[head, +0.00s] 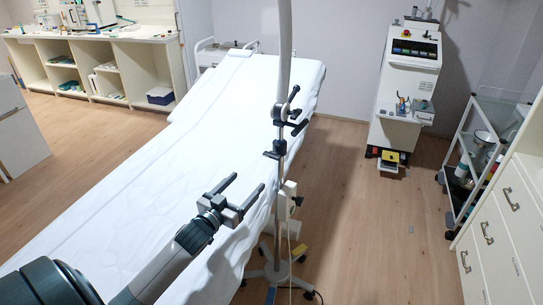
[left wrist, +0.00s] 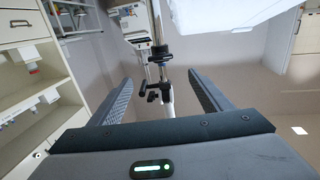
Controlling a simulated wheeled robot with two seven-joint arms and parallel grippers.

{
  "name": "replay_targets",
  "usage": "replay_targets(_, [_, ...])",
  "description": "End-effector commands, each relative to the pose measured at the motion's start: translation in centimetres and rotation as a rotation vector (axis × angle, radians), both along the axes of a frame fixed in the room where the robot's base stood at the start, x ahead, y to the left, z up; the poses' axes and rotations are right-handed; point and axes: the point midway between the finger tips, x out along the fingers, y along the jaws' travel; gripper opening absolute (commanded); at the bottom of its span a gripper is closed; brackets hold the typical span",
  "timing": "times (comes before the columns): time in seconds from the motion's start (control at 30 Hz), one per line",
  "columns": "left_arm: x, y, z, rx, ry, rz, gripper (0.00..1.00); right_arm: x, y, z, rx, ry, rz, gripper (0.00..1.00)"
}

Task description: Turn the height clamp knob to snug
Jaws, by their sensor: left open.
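A thin metal pole (head: 280,190) stands beside the couch. It carries a black clamp with knobs (head: 286,108) and, lower down, a black collar with a side knob (head: 274,151). I cannot tell which knob is the height clamp knob. My left gripper (head: 248,183) is open and empty, below and left of the collar, apart from the pole. My right gripper is not in view.
The white couch (head: 150,180) lies under and left of my left arm. The pole's wheeled base (head: 275,272) is on the floor. A white machine (head: 408,85), a trolley (head: 470,160) and drawers (head: 505,235) stand at right. The floor between is mostly clear.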

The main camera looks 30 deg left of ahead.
Motion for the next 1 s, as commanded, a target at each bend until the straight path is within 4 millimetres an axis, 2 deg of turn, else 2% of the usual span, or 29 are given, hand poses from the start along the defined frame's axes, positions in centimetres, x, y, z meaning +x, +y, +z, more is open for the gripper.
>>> replay_targets(0.17, [0.3, 0.0, 0.0, 0.000, 0.000, 0.000, 0.72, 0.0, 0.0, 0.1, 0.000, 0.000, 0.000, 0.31])
replay_targets(0.37, [1.8, 0.2, 0.2, 0.000, -0.001, 0.001, 0.72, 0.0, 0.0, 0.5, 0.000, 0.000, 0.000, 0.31])
replay_targets(1.0, [11.6, 0.8, 0.3, 0.000, 0.000, 0.002, 0.72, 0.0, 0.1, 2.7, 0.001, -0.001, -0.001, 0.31])
